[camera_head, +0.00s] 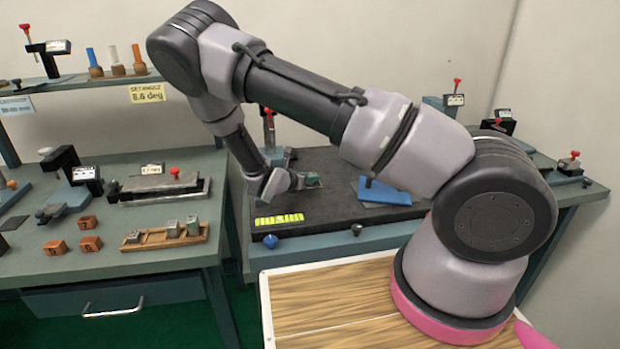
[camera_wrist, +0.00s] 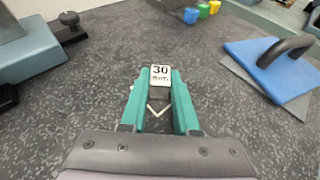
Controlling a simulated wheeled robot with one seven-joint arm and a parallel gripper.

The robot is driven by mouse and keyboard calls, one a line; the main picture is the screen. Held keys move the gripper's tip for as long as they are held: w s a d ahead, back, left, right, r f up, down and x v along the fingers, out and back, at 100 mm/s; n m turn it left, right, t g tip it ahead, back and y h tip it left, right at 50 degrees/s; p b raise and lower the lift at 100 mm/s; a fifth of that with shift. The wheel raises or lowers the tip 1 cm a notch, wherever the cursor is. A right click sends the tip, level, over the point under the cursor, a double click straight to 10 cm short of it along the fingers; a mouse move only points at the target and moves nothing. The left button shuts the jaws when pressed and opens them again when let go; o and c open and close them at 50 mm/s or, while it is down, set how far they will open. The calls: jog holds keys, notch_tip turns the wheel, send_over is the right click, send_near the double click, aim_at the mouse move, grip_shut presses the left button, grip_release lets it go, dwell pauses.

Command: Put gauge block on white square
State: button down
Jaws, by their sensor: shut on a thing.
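My gripper (camera_wrist: 160,84) has teal fingers closed on the gauge block (camera_wrist: 160,76), a small grey block with a white top marked 30, in the wrist view. The block sits between the fingertips above the dark speckled mat. Below it, between the fingers, white lines meet in a V (camera_wrist: 158,111), like a corner of the white square's outline. The rest of that outline is hidden by the block and fingers. I cannot tell whether the block touches the mat. In the head view my gripper (camera_head: 298,181) is low over the dark mat, and the block is too small to make out.
A blue plate with a dark handle (camera_wrist: 258,66) lies to the right. A grey-blue fixture with a black knob (camera_wrist: 32,50) stands at left. Small blue, green and yellow pieces (camera_wrist: 203,11) are at the far side. The mat around my gripper is clear.

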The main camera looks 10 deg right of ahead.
jog(key=c, duration=0.7)
grip_release()
jog(key=shift+f, duration=0.15)
jog(key=shift+o, duration=0.2)
